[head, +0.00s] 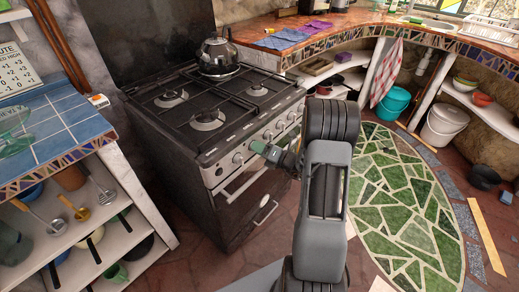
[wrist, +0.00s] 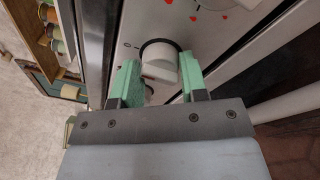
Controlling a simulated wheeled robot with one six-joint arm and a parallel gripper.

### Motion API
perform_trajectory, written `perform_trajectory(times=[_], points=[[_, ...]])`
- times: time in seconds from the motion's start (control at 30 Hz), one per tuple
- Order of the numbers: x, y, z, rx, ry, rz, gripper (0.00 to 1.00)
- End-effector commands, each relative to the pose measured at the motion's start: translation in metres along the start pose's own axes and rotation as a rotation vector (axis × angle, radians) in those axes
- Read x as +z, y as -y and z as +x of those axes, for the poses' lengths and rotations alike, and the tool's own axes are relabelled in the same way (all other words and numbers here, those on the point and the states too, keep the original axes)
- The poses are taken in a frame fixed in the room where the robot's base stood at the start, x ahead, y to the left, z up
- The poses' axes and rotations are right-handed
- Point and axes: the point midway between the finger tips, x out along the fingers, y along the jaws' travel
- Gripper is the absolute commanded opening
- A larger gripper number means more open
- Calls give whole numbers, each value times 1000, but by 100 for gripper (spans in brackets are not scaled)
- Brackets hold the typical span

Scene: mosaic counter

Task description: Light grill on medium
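The black and steel grill stove (head: 215,105) stands at the left-centre of the head view, with a row of knobs along its front panel. My gripper (head: 262,150), with green fingertips, is at this panel. In the wrist view a pale knob (wrist: 159,64) with a dark ring sits between the fingertips of my gripper (wrist: 160,77). The fingers are apart, one on each side of the knob, with visible gaps. A small circle mark lies left of the knob and red marks lie up and right of it. The knob's exact setting cannot be read.
A steel kettle (head: 217,55) stands on the rear of the stove. The oven handle (head: 242,180) runs below the knobs. A blue-tiled counter (head: 60,125) with shelves is at the left. A green mosaic floor (head: 400,195) lies clear at the right.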

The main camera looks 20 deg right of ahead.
Motion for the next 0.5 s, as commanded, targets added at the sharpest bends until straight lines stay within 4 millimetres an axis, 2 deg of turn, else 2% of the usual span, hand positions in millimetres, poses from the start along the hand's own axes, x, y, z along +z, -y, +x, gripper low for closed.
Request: perform_trajectory(times=[0.03, 0.23, 0.5], points=[[0, 0, 0, -1, 0, 0, 34], [0, 0, 0, -1, 0, 0, 16], [0, 1, 0, -6, -2, -38, 16]])
